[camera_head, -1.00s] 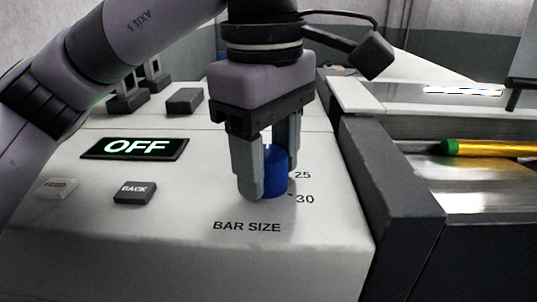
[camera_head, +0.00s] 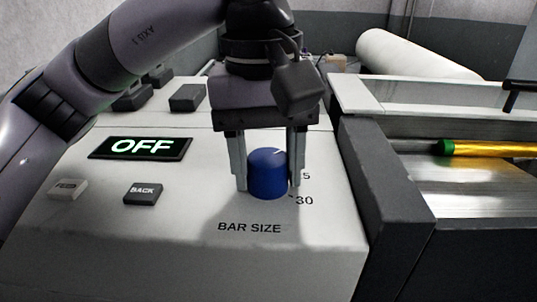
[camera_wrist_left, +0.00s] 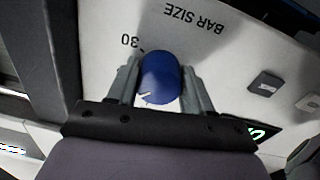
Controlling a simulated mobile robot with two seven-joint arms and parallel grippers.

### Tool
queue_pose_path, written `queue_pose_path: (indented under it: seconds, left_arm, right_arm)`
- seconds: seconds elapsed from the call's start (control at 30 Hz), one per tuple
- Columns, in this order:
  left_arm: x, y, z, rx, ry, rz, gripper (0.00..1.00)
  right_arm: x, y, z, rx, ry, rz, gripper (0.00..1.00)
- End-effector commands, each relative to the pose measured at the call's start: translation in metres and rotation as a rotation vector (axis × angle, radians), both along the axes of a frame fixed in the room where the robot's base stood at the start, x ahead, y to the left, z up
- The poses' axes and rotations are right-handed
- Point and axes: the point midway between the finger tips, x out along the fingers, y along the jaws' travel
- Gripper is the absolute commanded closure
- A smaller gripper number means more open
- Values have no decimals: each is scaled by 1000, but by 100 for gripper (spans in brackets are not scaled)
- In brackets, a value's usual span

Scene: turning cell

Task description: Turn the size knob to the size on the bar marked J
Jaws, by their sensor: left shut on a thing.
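The blue size knob (camera_head: 268,174) stands upright on the pale panel above the words BAR SIZE. A white pointer line on its top points toward the far right in the head view. My left gripper (camera_head: 268,189) comes down from above and is shut on the knob, one finger on each side. The knob and its white line also show between the fingers in the left wrist view (camera_wrist_left: 160,75). The number 30 is readable; the number above it is partly covered by a finger. A yellow bar with a green end (camera_head: 490,149) lies at the right; no letter is readable on it.
A display (camera_head: 140,147) reads OFF on the panel's left. Below it are a FEED button (camera_head: 68,189) and a BACK button (camera_head: 143,193). A dark raised edge (camera_head: 385,190) separates the panel from the bar's trough. The panel's front is clear.

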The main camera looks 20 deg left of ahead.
Motion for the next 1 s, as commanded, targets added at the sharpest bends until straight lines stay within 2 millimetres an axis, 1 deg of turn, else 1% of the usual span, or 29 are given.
queue_pose_path:
  seconds: [0.2, 0.4, 0.93, 0.97, 1.0]
  left_arm:
    - [0, 0, -1, 2, 1, -118, 80]
    - [0, 1, -1, 1, 2, -175, 80]
    - [0, 1, -1, 1, 2, -195, 80]
    - [0, 1, -1, 1, 2, -194, 40]
    - [0, 1, -1, 1, 2, -194, 27]
  right_arm:
    - [0, 0, 3, 0, 0, 0, 57]
    - [0, 0, 4, 0, 0, 0, 57]
    - [0, 0, 4, 0, 0, 0, 57]
    - [0, 0, 4, 0, 0, 0, 57]
    - [0, 0, 4, 0, 0, 0, 57]
